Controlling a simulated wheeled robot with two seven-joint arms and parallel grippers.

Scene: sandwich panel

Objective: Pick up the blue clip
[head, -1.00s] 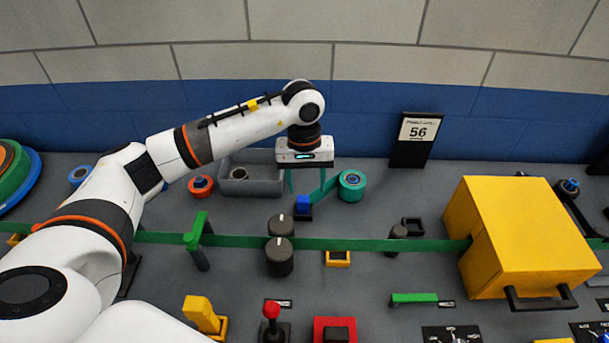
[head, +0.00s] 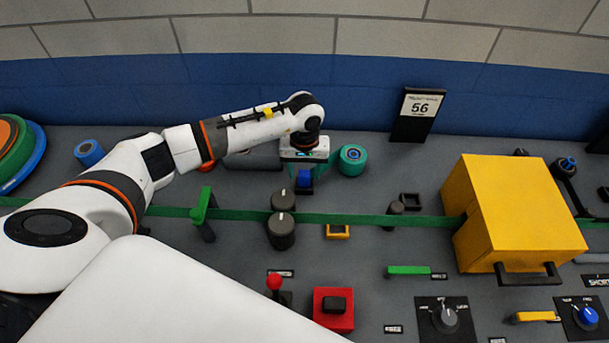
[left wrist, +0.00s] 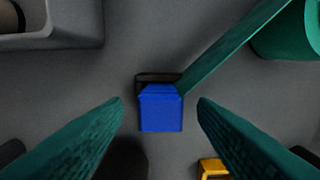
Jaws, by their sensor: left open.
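The blue clip (head: 305,180) stands upright on the grey panel, beside the teal roll. In the left wrist view the blue clip (left wrist: 161,110) sits on a small dark base, with the end of a green strip (left wrist: 232,45) at its upper right side. My left gripper (head: 307,172) is open, low over the clip. In the left wrist view its teal fingers (left wrist: 161,104) lie left and right of the clip, with a gap on both sides. My right gripper is not in view.
The teal roll (head: 352,160) stands close on the right. A grey bin (left wrist: 50,39) is on the left. Grey knobs (head: 281,233) and a long green band (head: 350,219) lie in front. A yellow box (head: 520,215) stands far right.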

